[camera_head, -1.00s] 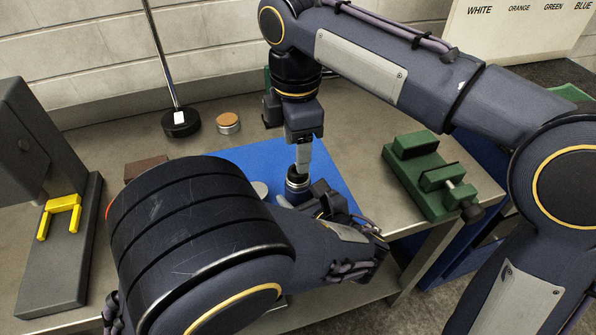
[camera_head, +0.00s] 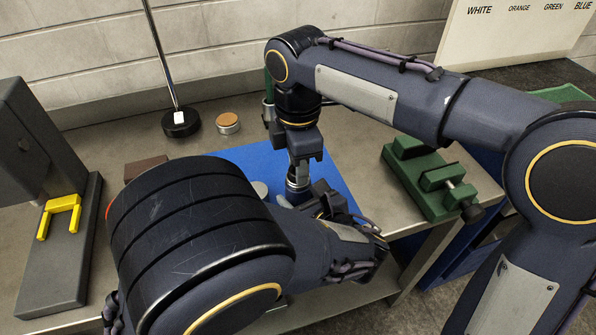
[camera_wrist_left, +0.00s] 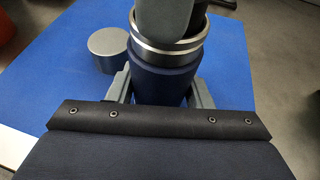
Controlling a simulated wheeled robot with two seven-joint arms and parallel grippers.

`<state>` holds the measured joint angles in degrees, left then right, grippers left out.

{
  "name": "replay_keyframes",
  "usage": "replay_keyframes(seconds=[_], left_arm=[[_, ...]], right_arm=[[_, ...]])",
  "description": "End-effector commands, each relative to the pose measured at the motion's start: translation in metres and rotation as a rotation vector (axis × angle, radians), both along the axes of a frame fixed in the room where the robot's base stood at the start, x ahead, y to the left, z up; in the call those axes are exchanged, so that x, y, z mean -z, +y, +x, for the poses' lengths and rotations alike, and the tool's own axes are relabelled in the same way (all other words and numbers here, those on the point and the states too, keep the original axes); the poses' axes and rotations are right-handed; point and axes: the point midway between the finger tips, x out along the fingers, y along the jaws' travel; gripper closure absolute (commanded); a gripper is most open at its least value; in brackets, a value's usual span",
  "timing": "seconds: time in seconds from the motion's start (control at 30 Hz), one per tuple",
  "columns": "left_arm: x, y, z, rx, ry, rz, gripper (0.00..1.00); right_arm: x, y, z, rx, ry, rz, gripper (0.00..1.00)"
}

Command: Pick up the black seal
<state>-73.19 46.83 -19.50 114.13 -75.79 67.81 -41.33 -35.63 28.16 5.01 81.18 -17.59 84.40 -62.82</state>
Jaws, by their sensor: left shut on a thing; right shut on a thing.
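My left gripper (camera_wrist_left: 160,92) is shut on a dark blue cylinder (camera_wrist_left: 163,82), its grey fingers on both sides. A bright steel ring (camera_wrist_left: 169,47) rims the cylinder's top. The cylinder stands upright over the blue mat in the head view (camera_head: 297,186). My right gripper (camera_head: 299,160) points straight down at the cylinder's top. Its grey finger (camera_wrist_left: 164,18) reaches the ring in the left wrist view. It is shut, but what it grips is hidden at the ring's mouth. I cannot make out the black seal for certain.
A blue mat (camera_head: 232,155) lies on the steel table, with a grey round piece (camera_wrist_left: 109,48) beside the cylinder. A green vise (camera_head: 430,178) stands at right. A wood-topped round piece (camera_head: 228,123), a black pole base (camera_head: 181,122) and a press with yellow fork (camera_head: 62,212) stand at left.

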Motion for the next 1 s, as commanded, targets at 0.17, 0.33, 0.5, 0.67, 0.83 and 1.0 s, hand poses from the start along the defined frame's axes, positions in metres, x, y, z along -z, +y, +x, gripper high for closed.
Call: replay_keyframes(seconds=[0.17, 0.33, 0.5, 0.67, 0.83, 1.0], left_arm=[[-0.001, 0.000, 0.000, 0.001, -0.002, -0.001, 0.98], [-0.001, 0.000, 0.000, 0.001, -0.002, -0.001, 0.98], [-0.001, 0.000, 0.000, 0.001, -0.002, -0.001, 0.98], [-0.001, 0.000, 0.000, 0.001, -0.002, -0.001, 0.98], [-0.001, 0.000, 0.000, 0.001, -0.002, -0.001, 0.98], [-0.001, 0.000, 0.000, 0.000, -0.001, 0.000, 0.98]], right_arm=[[0.000, 0.000, 0.000, 0.000, 0.000, 0.000, 0.91], [-0.004, 0.000, 0.000, 0.000, -0.001, 0.000, 0.91], [-0.029, 0.000, 0.001, 0.000, -0.003, 0.003, 0.91], [-0.063, 0.001, 0.001, -0.002, -0.004, 0.003, 0.91], [-0.089, 0.001, 0.001, -0.001, -0.002, 0.002, 0.91], [-0.100, 0.000, 0.000, -0.001, 0.000, 0.000, 0.91]])
